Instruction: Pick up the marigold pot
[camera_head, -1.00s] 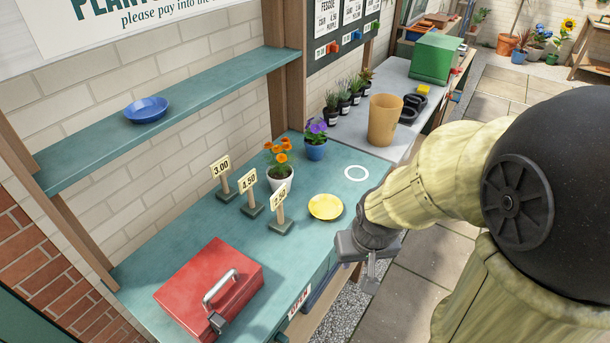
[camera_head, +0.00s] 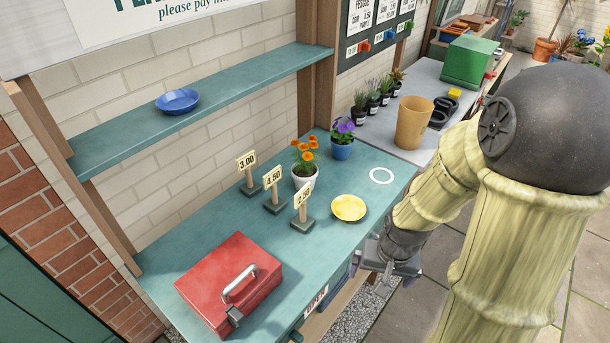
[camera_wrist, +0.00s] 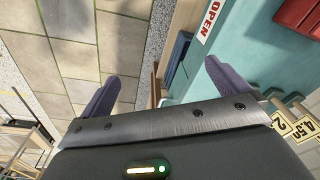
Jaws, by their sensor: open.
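The marigold pot is a white pot (camera_head: 304,184) with orange flowers (camera_head: 305,150). It stands upright on the teal counter (camera_head: 190,248), behind the price signs and left of the blue pot. My gripper (camera_head: 388,279) is in front of the counter's front edge, to the right of and nearer than the marigold pot, and apart from it. In the wrist view my gripper (camera_wrist: 158,88) has its two fingers spread wide with nothing between them. The marigold pot does not show in the wrist view.
Price signs (camera_head: 274,190) stand close in front of the marigold pot. A yellow saucer (camera_head: 348,208) lies to its right, a blue pot with purple flowers (camera_head: 342,148) behind. A red cash box (camera_head: 230,285) sits nearer. A shelf (camera_head: 240,82) holding a blue dish (camera_head: 177,101) is above.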

